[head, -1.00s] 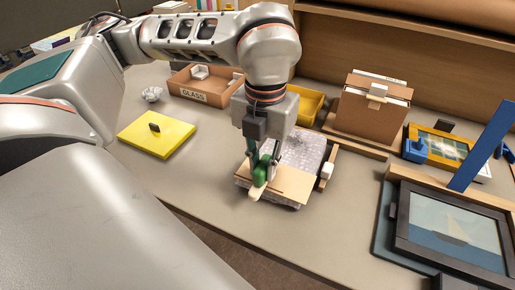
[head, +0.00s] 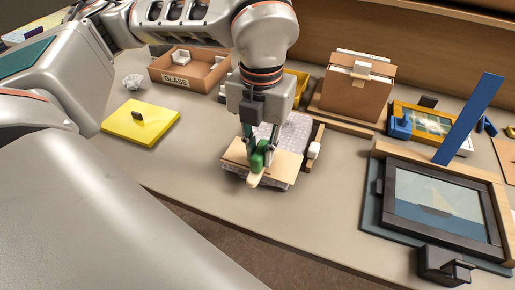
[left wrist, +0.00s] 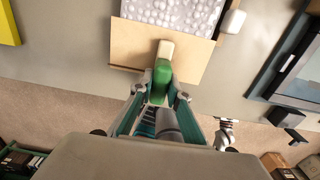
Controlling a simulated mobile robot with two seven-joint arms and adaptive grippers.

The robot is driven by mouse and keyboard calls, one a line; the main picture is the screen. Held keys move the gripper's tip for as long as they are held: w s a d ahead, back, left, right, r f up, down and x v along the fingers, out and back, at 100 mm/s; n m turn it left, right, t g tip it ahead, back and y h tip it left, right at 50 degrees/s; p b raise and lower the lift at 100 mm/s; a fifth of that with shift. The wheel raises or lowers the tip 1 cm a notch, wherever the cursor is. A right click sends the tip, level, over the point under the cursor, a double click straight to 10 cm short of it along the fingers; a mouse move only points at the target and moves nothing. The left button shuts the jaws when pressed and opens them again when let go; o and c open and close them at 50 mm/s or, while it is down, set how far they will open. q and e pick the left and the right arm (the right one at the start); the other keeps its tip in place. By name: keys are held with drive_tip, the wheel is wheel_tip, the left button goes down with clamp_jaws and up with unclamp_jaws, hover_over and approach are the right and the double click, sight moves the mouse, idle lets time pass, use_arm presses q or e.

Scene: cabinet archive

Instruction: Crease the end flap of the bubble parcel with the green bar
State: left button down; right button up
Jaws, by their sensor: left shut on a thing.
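The bubble parcel (head: 292,133) lies flat on the worktop in the head view, with its bubble surface also at the top of the left wrist view (left wrist: 175,12). A flat tan panel (head: 284,164), seemingly the end flap, covers its near end. My left gripper (head: 261,147) is shut on the green bar (head: 257,161), above the panel. The bar's cream end (head: 254,181) reaches the panel's near edge in the head view; in the left wrist view, the green bar (left wrist: 160,76) overlaps the panel (left wrist: 125,46). I cannot tell whether they touch. My right gripper is not in view.
A wooden rail with a white block (head: 314,150) borders the parcel's right side. A yellow board (head: 141,122) lies left, with clear worktop between. A GLASS tray (head: 190,69) and a yellow bin stand behind. A framed picture (head: 438,208) lies right.

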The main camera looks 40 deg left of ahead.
use_arm(q)
drive_tip(key=shift+w+d+f, duration=0.1)
drive_tip(key=shift+d, duration=0.45)
drive_tip(key=shift+w+d+f, duration=0.1)
drive_tip(key=shift+d, duration=0.45)
drive_tip(key=shift+w+d+r, duration=0.1)
drive_tip(key=shift+w+d, duration=0.1)
drive_tip(key=shift+d, duration=0.45)
drive_tip(key=shift+w+d+r, duration=0.1)
drive_tip(key=shift+w+d, duration=0.05)
drive_tip(key=shift+d, duration=0.5)
drive_tip(key=shift+r, duration=0.1)
